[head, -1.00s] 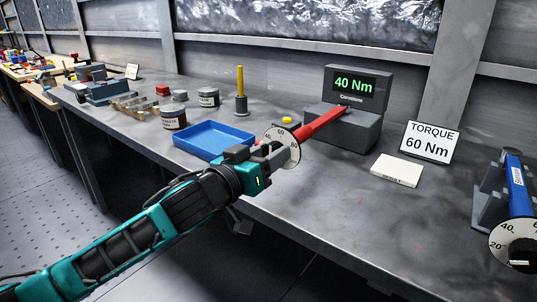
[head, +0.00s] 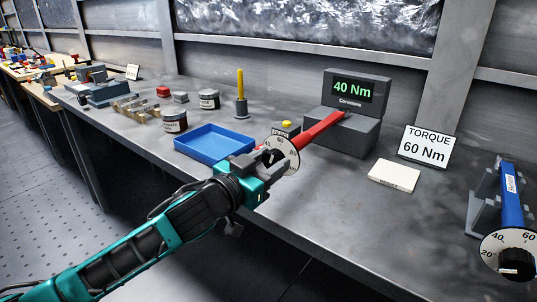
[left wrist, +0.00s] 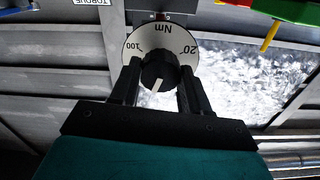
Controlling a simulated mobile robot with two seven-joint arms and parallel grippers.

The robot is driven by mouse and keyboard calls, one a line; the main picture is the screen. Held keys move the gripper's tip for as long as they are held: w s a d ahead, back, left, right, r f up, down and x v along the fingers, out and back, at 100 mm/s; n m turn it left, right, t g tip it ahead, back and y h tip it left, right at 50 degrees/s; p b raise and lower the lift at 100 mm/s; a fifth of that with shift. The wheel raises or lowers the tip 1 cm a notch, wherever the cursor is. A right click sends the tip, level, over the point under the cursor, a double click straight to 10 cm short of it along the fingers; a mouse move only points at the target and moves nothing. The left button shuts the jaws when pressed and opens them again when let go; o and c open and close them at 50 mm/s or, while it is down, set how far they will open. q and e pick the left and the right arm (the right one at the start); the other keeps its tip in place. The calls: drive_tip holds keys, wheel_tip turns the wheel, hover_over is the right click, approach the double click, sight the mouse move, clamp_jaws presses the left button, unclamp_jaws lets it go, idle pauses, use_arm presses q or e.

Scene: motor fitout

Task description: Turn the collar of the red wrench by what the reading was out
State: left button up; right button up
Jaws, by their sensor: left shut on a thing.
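The red wrench (head: 322,130) sits with its far end in the grey tester (head: 342,135), whose display (head: 353,91) reads 40 Nm. Its round white dial (head: 289,150) faces the front of the bench. My left gripper (head: 272,158) is at the dial, shut on the wrench's black collar. In the left wrist view the collar (left wrist: 158,72) sits between the two fingers, with a white pointer line on it. The dial there (left wrist: 135,48) shows 20, 100 and Nm. The sign (head: 428,146) reads TORQUE 60 Nm. My right gripper is not in view.
A blue wrench (head: 513,195) with its own dial rests in a grey stand at the right. A white pad (head: 394,176) lies before the sign. A blue tray (head: 214,142), jars and a yellow-handled tool (head: 241,95) stand left of the tester.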

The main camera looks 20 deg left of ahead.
use_arm(q)
drive_tip(key=m+p, duration=0.2)
drive_tip(key=shift+r+m, duration=0.15)
drive_tip(key=shift+m, duration=0.25)
drive_tip(key=shift+m+p, duration=0.45)
drive_tip(key=shift+m, duration=0.35)
drive_tip(key=shift+d+m+p, duration=0.1)
drive_tip(key=shift+m+p, duration=0.8)
drive_tip(key=shift+m, duration=1)
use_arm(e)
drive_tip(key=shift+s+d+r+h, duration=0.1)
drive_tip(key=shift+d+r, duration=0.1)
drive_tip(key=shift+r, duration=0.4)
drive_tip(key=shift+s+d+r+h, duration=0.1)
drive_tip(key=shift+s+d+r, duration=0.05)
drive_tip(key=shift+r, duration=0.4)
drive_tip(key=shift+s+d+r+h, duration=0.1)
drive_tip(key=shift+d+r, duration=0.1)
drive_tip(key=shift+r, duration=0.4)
use_arm(q)
drive_tip(key=shift+f, duration=0.2)
drive_tip(key=o, duration=1.1)
drive_tip(key=shift+c, duration=0.2)
